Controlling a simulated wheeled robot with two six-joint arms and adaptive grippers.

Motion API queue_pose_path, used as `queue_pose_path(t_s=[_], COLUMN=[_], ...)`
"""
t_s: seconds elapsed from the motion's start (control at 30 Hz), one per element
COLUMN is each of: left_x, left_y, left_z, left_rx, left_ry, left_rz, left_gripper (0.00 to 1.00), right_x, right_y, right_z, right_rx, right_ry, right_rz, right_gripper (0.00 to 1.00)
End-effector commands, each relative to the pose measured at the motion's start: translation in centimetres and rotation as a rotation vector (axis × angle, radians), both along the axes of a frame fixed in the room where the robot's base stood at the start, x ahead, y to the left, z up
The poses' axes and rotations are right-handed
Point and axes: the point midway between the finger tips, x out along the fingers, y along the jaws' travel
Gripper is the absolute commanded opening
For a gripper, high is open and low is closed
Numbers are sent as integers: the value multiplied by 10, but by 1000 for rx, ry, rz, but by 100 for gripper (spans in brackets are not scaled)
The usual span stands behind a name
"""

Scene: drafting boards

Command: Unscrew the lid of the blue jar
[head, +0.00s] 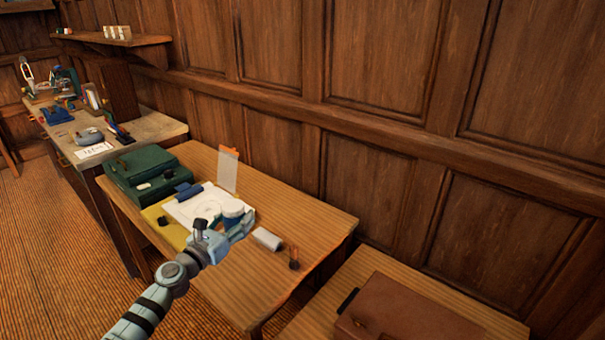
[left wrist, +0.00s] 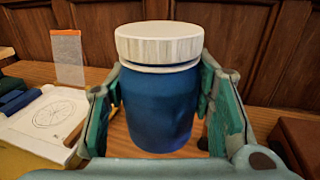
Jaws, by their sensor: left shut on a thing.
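The blue jar (left wrist: 158,112) stands upright between the fingers of my left gripper (left wrist: 160,115) in the left wrist view. Its ribbed white lid (left wrist: 159,45) sits on top, above the fingers. My left gripper is shut on the jar's body, with one green-padded finger on each side. In the head view the lid (head: 233,208) shows just beyond my left gripper (head: 238,226), and the gripper hides part of the jar. The jar is over the wooden table; I cannot tell whether its base touches the top. My right gripper is not in view.
A drawing sheet (head: 187,208), a green case (head: 147,170), a clear sheet with an orange top edge (head: 228,170), a white block (head: 267,239) and a small dark item (head: 293,258) are on the table. A brown case (head: 395,318) lies on the right-hand table.

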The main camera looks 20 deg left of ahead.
Motion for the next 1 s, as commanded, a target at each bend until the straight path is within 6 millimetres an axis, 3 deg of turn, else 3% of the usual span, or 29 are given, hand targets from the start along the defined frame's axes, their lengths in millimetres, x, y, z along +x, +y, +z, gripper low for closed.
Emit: queue_pose_path(t_s=[0.33,0.47,0.57,0.67,0.8,1.0], left_x=[0,-2,-15,-39,-86,-161], left_y=[-20,-42,-71,-105,-157,-219], left_z=[15,39,64,83,98,99], left_rx=[4,8,9,6,2,-1], left_ry=[-3,-5,-4,0,5,7], left_rz=[-70,-143,-248,-373,-571,-819], left_gripper=[0,0,0,0,0,0], right_x=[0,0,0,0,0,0], right_y=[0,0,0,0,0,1], right_z=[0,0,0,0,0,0], right_rx=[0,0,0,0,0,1], right_ry=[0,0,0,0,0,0], right_rz=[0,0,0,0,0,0], right_gripper=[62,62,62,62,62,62])
